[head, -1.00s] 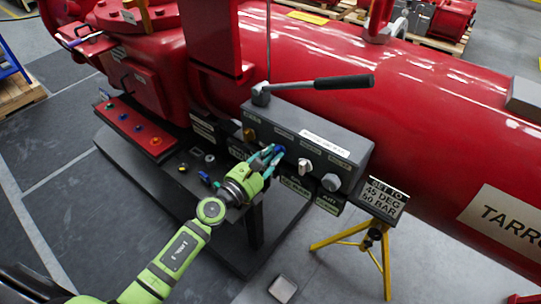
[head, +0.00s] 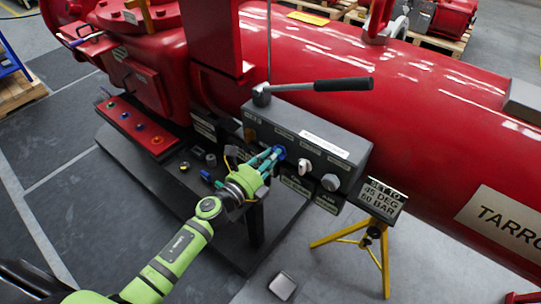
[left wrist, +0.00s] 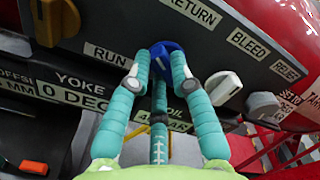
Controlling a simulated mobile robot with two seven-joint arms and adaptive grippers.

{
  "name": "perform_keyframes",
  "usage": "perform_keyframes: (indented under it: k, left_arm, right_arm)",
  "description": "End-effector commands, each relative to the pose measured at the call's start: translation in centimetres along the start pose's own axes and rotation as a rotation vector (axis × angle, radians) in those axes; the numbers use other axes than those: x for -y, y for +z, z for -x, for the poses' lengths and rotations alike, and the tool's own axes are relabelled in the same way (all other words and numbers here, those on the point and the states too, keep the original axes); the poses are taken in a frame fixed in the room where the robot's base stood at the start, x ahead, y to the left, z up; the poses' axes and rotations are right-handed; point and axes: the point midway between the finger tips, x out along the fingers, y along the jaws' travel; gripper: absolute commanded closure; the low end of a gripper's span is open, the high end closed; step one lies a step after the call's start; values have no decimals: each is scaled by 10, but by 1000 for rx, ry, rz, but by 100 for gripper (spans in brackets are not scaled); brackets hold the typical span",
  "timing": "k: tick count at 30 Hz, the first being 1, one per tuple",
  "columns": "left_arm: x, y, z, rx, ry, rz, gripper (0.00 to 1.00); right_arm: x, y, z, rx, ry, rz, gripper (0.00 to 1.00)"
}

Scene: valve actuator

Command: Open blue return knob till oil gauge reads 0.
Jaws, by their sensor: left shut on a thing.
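The blue return knob (left wrist: 166,50) sits on the front of the grey control box (head: 325,134), below the label RETURN in the left wrist view. My left gripper (left wrist: 161,60) has its teal fingers closed on the knob from both sides. In the head view the left gripper (head: 275,154) reaches the box front from the lower left, and the fingers partly cover the knob. Plates under the knob read "0 DEG" and, partly hidden by the fingers, "OIL" and "BAR". The oil value cannot be read. My right gripper is not in view.
A white bleed knob (head: 304,167) and a grey knob (head: 331,182) sit right of the blue one. A pump lever (head: 340,84) extends above the box. A yellow tripod (head: 376,240) with a sign stands at right. A button panel (head: 138,125) is at left.

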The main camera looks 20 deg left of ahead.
Motion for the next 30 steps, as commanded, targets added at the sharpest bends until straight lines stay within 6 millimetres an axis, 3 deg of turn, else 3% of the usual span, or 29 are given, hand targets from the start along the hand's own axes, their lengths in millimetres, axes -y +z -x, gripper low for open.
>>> perform_keyframes:
  k: [15, 30]
  left_arm:
    - [0, -2, 0, 0, -1, 430, 100]
    - [-1, -3, 0, 0, 0, 582, 100]
  right_arm:
    - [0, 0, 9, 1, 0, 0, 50]
    - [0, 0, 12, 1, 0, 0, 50]
